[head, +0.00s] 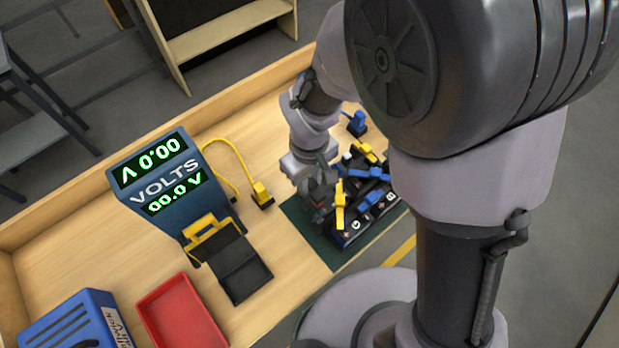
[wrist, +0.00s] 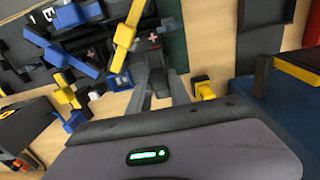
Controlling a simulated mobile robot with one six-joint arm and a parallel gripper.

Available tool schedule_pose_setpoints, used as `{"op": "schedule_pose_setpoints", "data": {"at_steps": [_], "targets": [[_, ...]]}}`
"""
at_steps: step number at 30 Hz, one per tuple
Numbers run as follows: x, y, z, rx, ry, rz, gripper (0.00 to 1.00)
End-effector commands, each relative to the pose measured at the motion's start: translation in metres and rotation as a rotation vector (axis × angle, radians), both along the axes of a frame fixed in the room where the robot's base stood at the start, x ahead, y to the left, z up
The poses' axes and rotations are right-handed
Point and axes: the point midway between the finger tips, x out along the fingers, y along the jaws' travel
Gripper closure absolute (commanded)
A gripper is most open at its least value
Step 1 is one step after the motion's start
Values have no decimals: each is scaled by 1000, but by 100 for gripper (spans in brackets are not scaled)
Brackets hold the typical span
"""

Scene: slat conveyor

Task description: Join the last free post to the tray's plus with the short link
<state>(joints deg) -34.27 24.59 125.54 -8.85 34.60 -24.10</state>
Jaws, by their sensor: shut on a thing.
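The tray (head: 343,240) lies on a green mat and holds dark cells with posts. Blue links (head: 371,173) and yellow links (head: 340,207) lie across it. In the wrist view, a yellow link (wrist: 127,36) stands just left of my fingertips and a blue link (wrist: 46,46) lies farther left. A small red plus mark (wrist: 152,37) shows just beyond the fingertips. My gripper (head: 318,196) is low over the tray's left end; it also shows in the wrist view (wrist: 158,82). It is shut on a dark piece, seemingly the short link, mostly hidden between the fingers.
A blue voltmeter (head: 168,178) reading 0.00 stands left of the tray. A yellow plug (head: 262,195) on a cable lies between them. A blue plug (head: 356,122) is behind the tray. A red bin (head: 180,315) and blue box (head: 75,325) stand front left.

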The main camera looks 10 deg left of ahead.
Motion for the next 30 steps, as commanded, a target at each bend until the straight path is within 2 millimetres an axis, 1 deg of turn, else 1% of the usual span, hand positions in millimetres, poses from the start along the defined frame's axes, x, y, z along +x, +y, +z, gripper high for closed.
{"op": "schedule_pose_setpoints", "data": {"at_steps": [29, 30], "targets": [[0, 0, -23, 0, 0, 0, 100], [0, 0, -24, 0, 0, 0, 74]]}}
